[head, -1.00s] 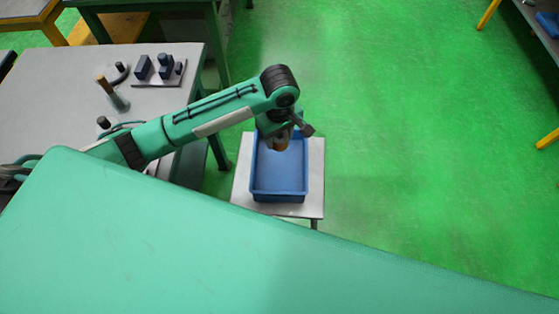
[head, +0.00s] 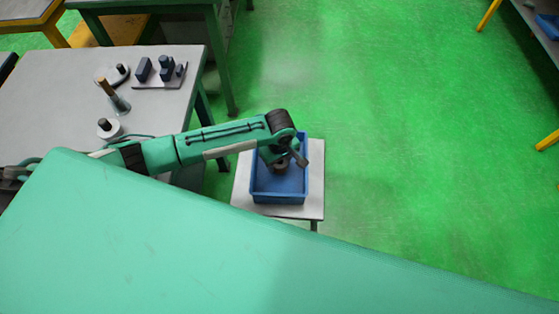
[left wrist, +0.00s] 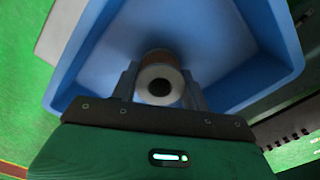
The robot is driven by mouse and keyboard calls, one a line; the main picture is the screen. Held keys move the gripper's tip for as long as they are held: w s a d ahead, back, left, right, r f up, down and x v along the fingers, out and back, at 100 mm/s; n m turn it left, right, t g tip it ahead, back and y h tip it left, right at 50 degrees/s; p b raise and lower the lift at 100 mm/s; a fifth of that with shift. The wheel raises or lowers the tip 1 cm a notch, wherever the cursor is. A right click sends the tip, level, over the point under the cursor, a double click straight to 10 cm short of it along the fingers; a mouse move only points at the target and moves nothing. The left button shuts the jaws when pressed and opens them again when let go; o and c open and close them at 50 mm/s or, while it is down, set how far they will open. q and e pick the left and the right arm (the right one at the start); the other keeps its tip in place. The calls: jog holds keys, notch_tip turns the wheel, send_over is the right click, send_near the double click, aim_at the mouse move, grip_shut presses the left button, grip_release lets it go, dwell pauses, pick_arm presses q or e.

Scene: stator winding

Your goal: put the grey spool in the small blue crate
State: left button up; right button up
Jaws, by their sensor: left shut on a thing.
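The small blue crate (head: 279,197) stands on a small light-topped stand, and its open inside fills much of the left wrist view (left wrist: 215,60). The spool (left wrist: 160,82) has a pale grey end face with a dark centre hole and a brownish body. My left gripper (left wrist: 162,88) is shut on the spool, one finger on each side. In the head view the left gripper (head: 281,163) and spool (head: 280,169) are within the crate's outline, over its floor. Whether the spool touches the floor cannot be told. My right gripper is not in view.
A grey worktable (head: 60,85) at the left carries a dark block fixture (head: 160,72), an upright post (head: 116,98) and a round pale part with a dark knob (head: 107,128). The stand's top (head: 316,180) shows around the crate. Green floor to the right is clear.

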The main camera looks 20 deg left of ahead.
pick_arm(q)
jog(key=o, duration=1)
jog(key=shift+f, duration=0.1)
notch_tip(320, 180, up, 12)
jog(key=shift+r, duration=0.2)
